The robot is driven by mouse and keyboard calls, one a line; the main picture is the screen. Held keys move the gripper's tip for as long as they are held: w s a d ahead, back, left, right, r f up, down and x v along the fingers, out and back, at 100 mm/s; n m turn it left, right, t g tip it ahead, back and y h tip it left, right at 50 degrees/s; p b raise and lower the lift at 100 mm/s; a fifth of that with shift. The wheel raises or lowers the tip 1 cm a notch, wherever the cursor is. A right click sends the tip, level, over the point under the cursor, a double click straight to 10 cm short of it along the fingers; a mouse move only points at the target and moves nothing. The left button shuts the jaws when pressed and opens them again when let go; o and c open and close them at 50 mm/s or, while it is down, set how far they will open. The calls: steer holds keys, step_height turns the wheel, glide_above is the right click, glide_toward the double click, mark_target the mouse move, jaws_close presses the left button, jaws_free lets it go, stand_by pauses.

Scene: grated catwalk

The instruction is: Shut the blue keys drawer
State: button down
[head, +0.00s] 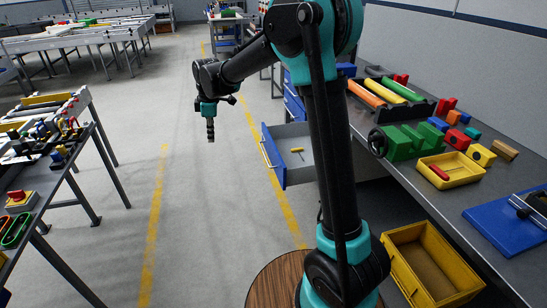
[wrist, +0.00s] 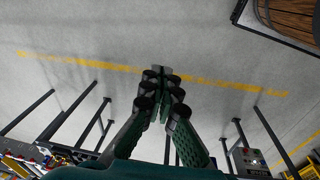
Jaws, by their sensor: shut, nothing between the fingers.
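The blue drawer (head: 274,157) stands pulled out from a blue cabinet (head: 294,103) under the workbench on the right, in the head view. Its front has a pale handle (head: 267,148), and a small yellow-handled item (head: 297,151) lies inside. No label can be read on it. My gripper (head: 211,137) hangs pointing down over the aisle, left of the drawer front and clear of it. In the wrist view my gripper (wrist: 160,72) is shut and empty above the bare floor; the drawer does not show there.
The workbench (head: 459,198) on the right carries blocks, rollers and a yellow tray (head: 450,169). A yellow bin (head: 428,262) sits below its front edge. A table (head: 43,178) with tools stands on the left. The aisle floor (head: 195,220) between is clear.

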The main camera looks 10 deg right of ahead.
steer(key=w+d+f+n+h, duration=0.1)
steer(key=w+d+f+h, duration=0.5)
steer(key=w+d+f, duration=1.3)
steer(key=d+f, duration=0.6)
steer(key=f, duration=0.1)
steer(key=shift+w+d+g, duration=0.3)
steer(key=shift+w+d, duration=0.05)
steer(key=w+d, duration=0.1)
steer(key=d, duration=1.2)
steer(key=w+d, duration=0.2)
steer(key=d, duration=1.1)
steer(key=shift+w+d, duration=0.25)
